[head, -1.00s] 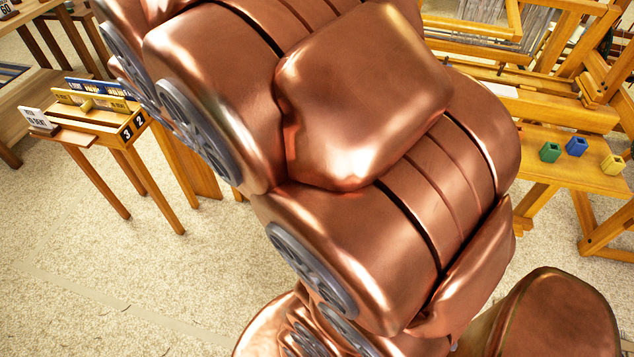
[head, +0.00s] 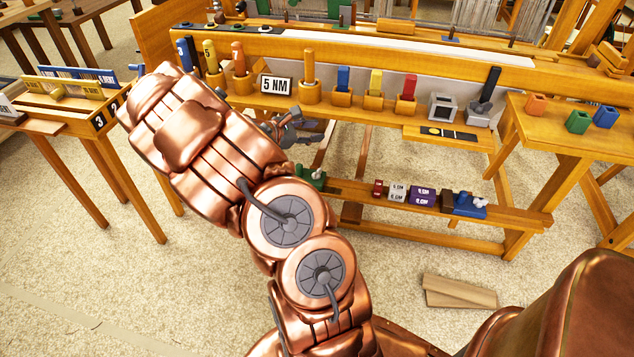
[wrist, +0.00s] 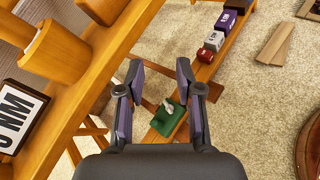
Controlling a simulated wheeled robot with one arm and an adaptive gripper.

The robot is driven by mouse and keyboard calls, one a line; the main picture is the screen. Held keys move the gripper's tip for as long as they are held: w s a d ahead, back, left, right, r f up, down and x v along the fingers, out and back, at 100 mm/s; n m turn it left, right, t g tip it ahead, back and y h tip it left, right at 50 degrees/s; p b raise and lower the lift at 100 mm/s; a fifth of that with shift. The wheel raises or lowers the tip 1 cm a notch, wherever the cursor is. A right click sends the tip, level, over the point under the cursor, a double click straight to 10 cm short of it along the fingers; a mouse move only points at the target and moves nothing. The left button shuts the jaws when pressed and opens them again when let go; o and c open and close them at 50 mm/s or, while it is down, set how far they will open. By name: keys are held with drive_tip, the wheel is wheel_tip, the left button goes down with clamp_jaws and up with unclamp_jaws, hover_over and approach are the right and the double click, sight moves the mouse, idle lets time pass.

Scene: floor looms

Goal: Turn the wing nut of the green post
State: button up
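The green post (head: 310,177) is a low green block at the left end of the loom's low front rail, partly hidden behind my arm in the head view. In the wrist view the green post (wrist: 160,124) lies below my gripper, and its pale wing nut (wrist: 168,106) shows on top, between the fingers in the picture. My gripper (wrist: 160,72) is open and empty, its two fingers spread apart. In the head view my gripper (head: 288,127) is small, above the low rail and in front of the upper shelf.
The low rail also holds a red block (head: 378,188), white and purple weights (head: 421,197) and a blue post (head: 468,206). The loom's upper shelf, with a 5 NM sign (head: 276,85) and several holders, is close on the left in the wrist view. Wood planks (head: 459,292) lie on the floor.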

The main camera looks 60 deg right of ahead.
drive_tip(key=w+d+f+n+t+b, duration=0.1)
drive_tip(key=w+d+f+n+b, duration=0.1)
drive_tip(key=f, duration=0.5)
drive_tip(key=w+d+f+n+t+b, duration=0.1)
drive_tip(key=w+d+f+n+b, duration=0.1)
drive_tip(key=f, duration=0.5)
drive_tip(key=n+t+b, duration=0.2)
drive_tip(key=n+b, duration=0.2)
approach(317, 171)
drive_tip(key=f+x, duration=0.1)
drive_tip(key=x, duration=0.3)
drive_tip(key=shift+r+b+x, duration=0.15)
drive_tip(key=shift+b+x, duration=0.3)
drive_tip(key=shift+x, duration=1)
drive_tip(key=shift+r+b+x, duration=0.15)
drive_tip(key=shift+b+x, duration=0.25)
drive_tip(key=shift+x, duration=1.05)
drive_tip(key=shift+d, duration=0.1)
drive_tip(key=shift+c, duration=0.3)
clamp_jaws()
